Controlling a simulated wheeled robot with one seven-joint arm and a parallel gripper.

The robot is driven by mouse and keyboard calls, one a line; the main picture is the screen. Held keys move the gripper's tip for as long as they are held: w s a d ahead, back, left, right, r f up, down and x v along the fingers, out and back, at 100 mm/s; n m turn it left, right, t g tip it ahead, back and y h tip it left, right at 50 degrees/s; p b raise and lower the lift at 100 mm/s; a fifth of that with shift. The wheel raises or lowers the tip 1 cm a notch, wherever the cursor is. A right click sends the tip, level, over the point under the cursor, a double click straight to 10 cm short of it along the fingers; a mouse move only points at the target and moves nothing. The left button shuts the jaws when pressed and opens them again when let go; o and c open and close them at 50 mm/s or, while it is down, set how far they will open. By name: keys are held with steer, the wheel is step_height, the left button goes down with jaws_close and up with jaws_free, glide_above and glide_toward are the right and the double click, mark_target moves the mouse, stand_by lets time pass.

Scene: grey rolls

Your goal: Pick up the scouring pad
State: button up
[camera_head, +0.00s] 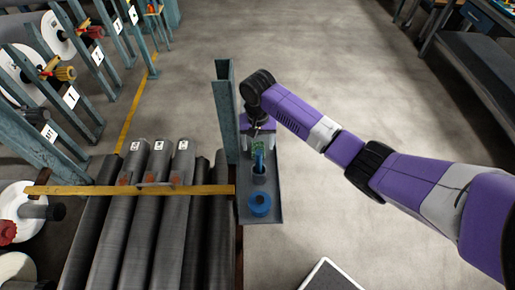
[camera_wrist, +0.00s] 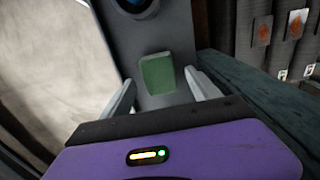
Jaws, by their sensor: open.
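The green scouring pad (camera_wrist: 157,74) lies on a narrow grey shelf (camera_wrist: 176,37) in the wrist view. In the head view the pad (camera_head: 257,147) is a small green patch just below my gripper. My gripper (camera_wrist: 160,92) is open, one pale finger on each side of the pad in the picture, with nothing held. I cannot tell how far above the shelf the fingertips are. In the head view my gripper (camera_head: 258,134) is mostly hidden by my wrist.
A dark cup with a blue item (camera_head: 259,168) and a blue round object (camera_head: 260,204) stand on the shelf, nearer the camera than the pad. A blue-green post (camera_head: 224,110) rises beside the shelf's left edge. Grey rolls (camera_head: 140,215) lie left. Open floor is to the right.

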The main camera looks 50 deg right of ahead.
steer(key=shift+f, duration=0.9)
steer(key=c, duration=1.4)
steer(key=shift+r, duration=0.2)
steer(key=shift+c, duration=0.2)
step_height(320, 180, up, 28)
steer(key=p, duration=0.4)
steer(key=shift+f+p, duration=0.15)
steer(key=shift+p, duration=0.2)
